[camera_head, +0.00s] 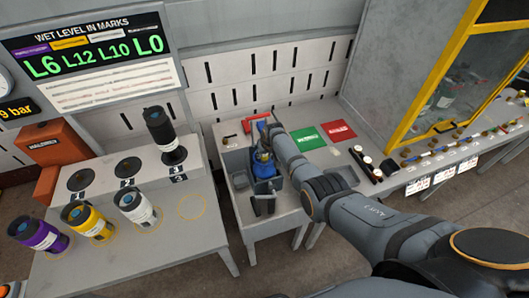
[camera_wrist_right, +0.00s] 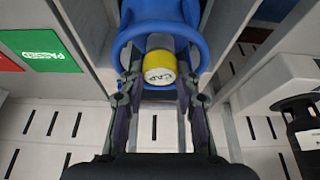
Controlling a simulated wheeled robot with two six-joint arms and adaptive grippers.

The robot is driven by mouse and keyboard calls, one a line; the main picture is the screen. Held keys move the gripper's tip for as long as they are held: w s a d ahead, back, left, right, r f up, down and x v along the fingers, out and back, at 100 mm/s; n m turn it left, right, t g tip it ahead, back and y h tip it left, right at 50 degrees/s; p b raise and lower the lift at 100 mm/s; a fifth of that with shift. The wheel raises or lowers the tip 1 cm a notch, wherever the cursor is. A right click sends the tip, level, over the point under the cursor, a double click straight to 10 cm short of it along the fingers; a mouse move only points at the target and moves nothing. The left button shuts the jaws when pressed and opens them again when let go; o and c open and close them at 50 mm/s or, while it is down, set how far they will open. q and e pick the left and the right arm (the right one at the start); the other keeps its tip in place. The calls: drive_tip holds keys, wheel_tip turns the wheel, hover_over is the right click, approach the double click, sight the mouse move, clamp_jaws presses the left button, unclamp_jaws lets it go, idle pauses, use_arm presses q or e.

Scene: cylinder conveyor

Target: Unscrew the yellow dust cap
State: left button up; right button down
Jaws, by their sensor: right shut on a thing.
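The yellow dust cap (camera_wrist_right: 160,66), marked CAP, shows in the right wrist view inside the blue collar (camera_wrist_right: 122,48) of a cylinder. My right gripper (camera_wrist_right: 160,80) is shut on the cap, one finger on either side. My left gripper is not in view.
A green PASSED mat (camera_head: 308,139) and a red mat (camera_head: 339,131) lie beside the stand. On the left bench stand a dark cylinder (camera_head: 165,138) and tilted purple (camera_head: 38,234), yellow (camera_head: 88,222) and white (camera_head: 138,210) containers. A yellow-framed cabinet (camera_head: 440,70) is at right.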

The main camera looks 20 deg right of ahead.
drive_tip(key=shift+f+n+y+b, duration=0.15)
drive_tip(key=shift+n+y+b, duration=0.25)
drive_tip(key=shift+n, duration=0.8)
